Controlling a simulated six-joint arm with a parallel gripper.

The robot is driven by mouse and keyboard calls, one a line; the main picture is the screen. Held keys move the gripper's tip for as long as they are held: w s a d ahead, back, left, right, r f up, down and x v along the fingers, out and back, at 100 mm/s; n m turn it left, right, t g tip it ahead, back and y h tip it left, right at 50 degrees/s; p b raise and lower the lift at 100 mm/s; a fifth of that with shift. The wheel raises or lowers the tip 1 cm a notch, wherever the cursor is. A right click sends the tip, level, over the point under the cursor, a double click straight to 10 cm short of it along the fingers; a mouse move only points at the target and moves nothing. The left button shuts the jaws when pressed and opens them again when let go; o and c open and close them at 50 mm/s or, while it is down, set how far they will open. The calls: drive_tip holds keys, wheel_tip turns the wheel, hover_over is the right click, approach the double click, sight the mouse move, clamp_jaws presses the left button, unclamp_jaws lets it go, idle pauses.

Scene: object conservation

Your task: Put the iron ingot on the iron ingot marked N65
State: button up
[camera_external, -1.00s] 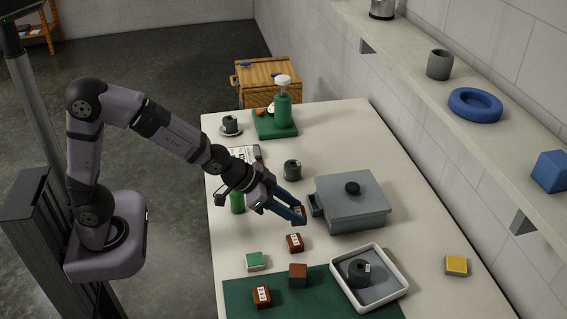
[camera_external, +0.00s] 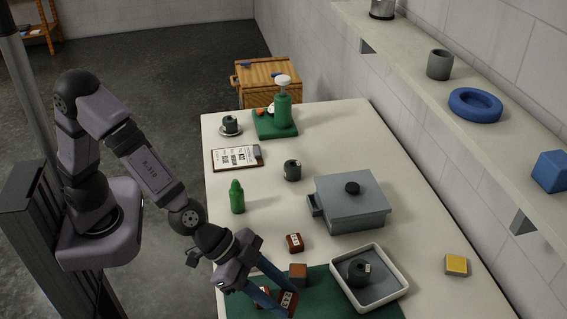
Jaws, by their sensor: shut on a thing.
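My gripper (camera_external: 289,304) is low over the green mat at the table's front, shut on a red-brown iron ingot (camera_external: 287,299) with a white label. Another labelled red-brown ingot (camera_external: 265,293) is on the mat just left of the held one, partly hidden by a finger. I cannot tell whether the two touch. A third labelled ingot (camera_external: 295,243) lies on the bare table further back. The labels are too small to read, so I cannot tell which is N65.
A plain brown block (camera_external: 298,274) stands on the green mat (camera_external: 328,290) close behind the gripper. A white tray (camera_external: 396,275) with a dark round weight (camera_external: 359,271) is to the right.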

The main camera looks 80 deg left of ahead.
drive_tip(key=s+d+r+n+y+p, duration=0.1)
drive_tip(key=s+d+n+y+p, duration=0.2)
drive_tip(key=d, duration=0.4)
drive_tip(key=a+n+y, duration=0.4)
drive_tip(key=a+n, duration=0.3)
drive_tip(key=a, duration=0.9)
drive_tip(key=shift+s+a+f+y, duration=0.3)
drive_tip(key=shift+s+y, duration=0.05)
drive_tip(key=shift+y, duration=0.05)
drive_tip(key=shift+f, duration=0.1)
drive_tip(key=shift+f+b, duration=0.7)
drive_tip(key=shift+f, duration=4.2)
drive_tip(key=shift+f, duration=0.15)
